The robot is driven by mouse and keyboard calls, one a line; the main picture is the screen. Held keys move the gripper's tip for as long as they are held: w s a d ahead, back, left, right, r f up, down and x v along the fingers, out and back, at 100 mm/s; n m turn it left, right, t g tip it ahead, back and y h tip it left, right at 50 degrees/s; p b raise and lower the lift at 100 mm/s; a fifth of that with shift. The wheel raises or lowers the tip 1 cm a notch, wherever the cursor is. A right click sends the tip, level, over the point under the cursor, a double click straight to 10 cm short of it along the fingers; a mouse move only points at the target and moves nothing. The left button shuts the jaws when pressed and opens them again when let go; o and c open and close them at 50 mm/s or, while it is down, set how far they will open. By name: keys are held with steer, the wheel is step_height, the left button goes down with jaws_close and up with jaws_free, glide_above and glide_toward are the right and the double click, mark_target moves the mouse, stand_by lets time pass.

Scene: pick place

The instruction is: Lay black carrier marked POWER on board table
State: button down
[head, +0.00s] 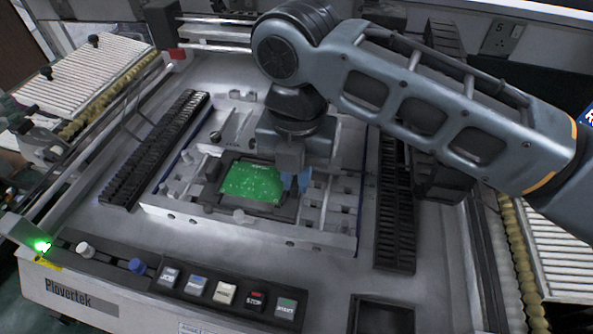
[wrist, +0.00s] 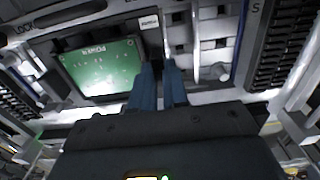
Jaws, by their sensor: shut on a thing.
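The black carrier (head: 264,209) holds a green circuit board (head: 252,182) and is at the middle of the grey board table (head: 180,208). In the wrist view the carrier (wrist: 150,40) shows at upper left, with small white POWER lettering on the green board (wrist: 105,68). My gripper (head: 297,183) is at the carrier's right side in the head view, its blue fingers shut on that side. The fingers also show in the wrist view (wrist: 160,82). I cannot tell whether the carrier touches the table or hangs just above it.
Black slotted racks stand left (head: 155,150) and right (head: 395,205) of the board table. A row of push buttons (head: 226,292) lines the machine's front edge. A dark square recess (head: 382,315) lies at front right. Conveyor rollers run along both outer sides.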

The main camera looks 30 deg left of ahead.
steer(key=c, duration=1.1)
jaws_free()
steer(key=c, duration=0.3)
steer(key=shift+r, duration=0.15)
steer(key=shift+r+p, duration=2.8)
steer(key=shift+r, duration=0.6)
